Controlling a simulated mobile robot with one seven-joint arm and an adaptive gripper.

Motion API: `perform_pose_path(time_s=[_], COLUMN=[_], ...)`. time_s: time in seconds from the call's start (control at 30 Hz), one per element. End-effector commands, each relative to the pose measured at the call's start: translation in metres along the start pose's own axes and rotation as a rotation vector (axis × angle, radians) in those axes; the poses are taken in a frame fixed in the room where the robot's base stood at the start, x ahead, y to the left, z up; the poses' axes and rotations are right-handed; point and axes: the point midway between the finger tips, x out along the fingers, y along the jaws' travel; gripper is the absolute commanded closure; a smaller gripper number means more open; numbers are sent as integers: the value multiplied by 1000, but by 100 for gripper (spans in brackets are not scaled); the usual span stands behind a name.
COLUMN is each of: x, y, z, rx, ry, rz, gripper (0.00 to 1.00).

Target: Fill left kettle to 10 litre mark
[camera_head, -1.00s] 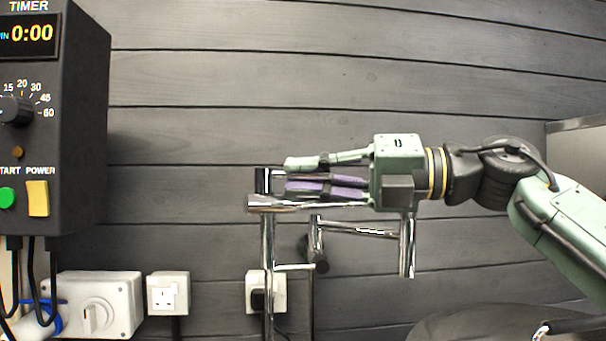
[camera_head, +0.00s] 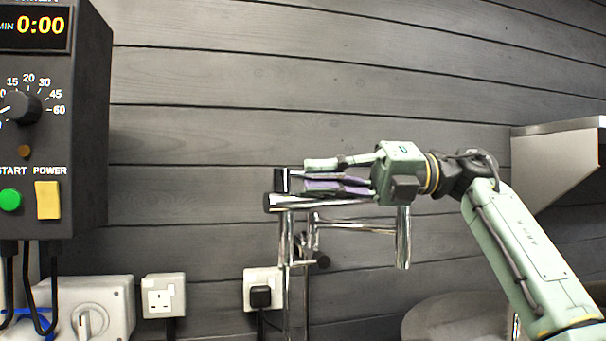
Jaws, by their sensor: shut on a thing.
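A chrome tap (camera_head: 403,238) stands in the middle of the view, with upright pipes, a horizontal arm and a downward spout at its right. My gripper (camera_head: 308,178) reaches in from the right at the top of the tap. Its jaws are closed on the chrome tap's upper part; the fingers hide the exact contact. A rounded grey vessel top (camera_head: 455,315) shows at the bottom right, partly behind my arm. I cannot tell whether it is the left kettle. No litre mark or water flow is visible.
A black timer box (camera_head: 88,120) reading 0:00, with a green start button (camera_head: 10,200) and a yellow power switch (camera_head: 48,200), hangs at left. Sockets (camera_head: 164,296) line the wall below. A pale metal hood (camera_head: 560,165) juts out at right. The upper wall is clear.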

Motion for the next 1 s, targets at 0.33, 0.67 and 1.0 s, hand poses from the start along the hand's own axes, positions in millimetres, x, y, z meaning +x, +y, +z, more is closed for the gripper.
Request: perform_pose_path(time_s=[0.33,0.67,1.0], x=[1,1,0], y=[1,-2,-1], z=[-1,-2,-1], rx=[-1,2,1], ry=[3,6,4], rz=[2,-2,-2], gripper=[85,80,80])
